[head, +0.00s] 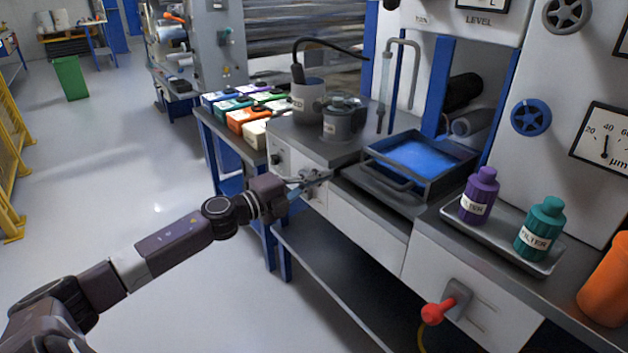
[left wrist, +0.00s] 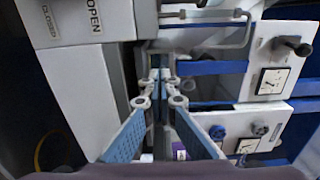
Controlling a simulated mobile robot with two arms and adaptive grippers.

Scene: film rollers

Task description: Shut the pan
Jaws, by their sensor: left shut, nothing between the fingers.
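The pan (head: 458,152) is a dark, square-walled tray holding blue liquid, seated on the machine's counter in the head view. A grey bar handle (head: 378,177) shows at its front left. My left gripper (head: 318,177) is shut and empty at the front edge of the counter, left of the pan and apart from it. In the left wrist view its blue-padded fingers (left wrist: 160,80) point in along the machine. A white panel marked OPEN and CLOSED (left wrist: 70,22) stands beside them there. My right gripper is not in view.
A grey lidded pot (head: 342,120) stands behind the gripper. A tray (head: 545,262) with a purple bottle (head: 479,195) and a teal bottle (head: 540,228) is right of the pan. A red-knobbed lever (head: 440,310) sticks out of the front.

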